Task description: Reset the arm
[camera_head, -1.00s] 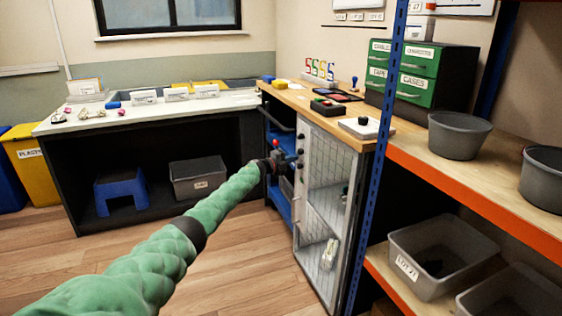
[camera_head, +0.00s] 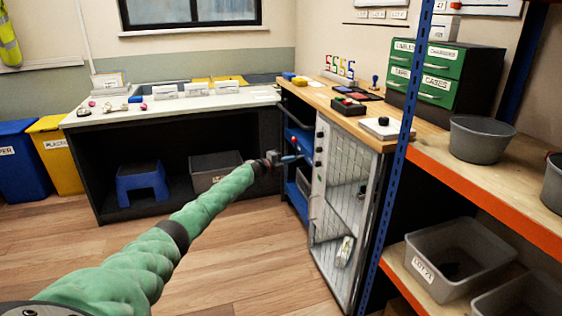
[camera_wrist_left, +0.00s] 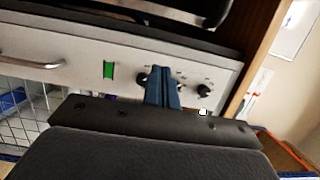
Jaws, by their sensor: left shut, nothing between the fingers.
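My left arm, in a green sleeve, reaches from the lower left of the head view toward the middle. My left gripper (camera_head: 290,158) is at its end, in front of the dark opening beside the mesh-door cabinet (camera_head: 335,205). In the left wrist view the two blue fingers (camera_wrist_left: 162,88) are shut together with nothing between them. Behind them is a pale panel (camera_wrist_left: 75,65) with a green switch (camera_wrist_left: 108,70) and dark knobs (camera_wrist_left: 204,91). I cannot tell whether the fingers touch the panel. My right gripper is in neither view.
A white-topped bench (camera_head: 215,101) stands at the back left, with a blue step stool (camera_head: 142,182) below. A wooden counter (camera_head: 318,95) carries green drawers (camera_head: 440,85). A shelf with an orange edge (camera_head: 450,182) and grey tubs (camera_head: 481,138) is at right. The wooden floor (camera_head: 235,255) is open.

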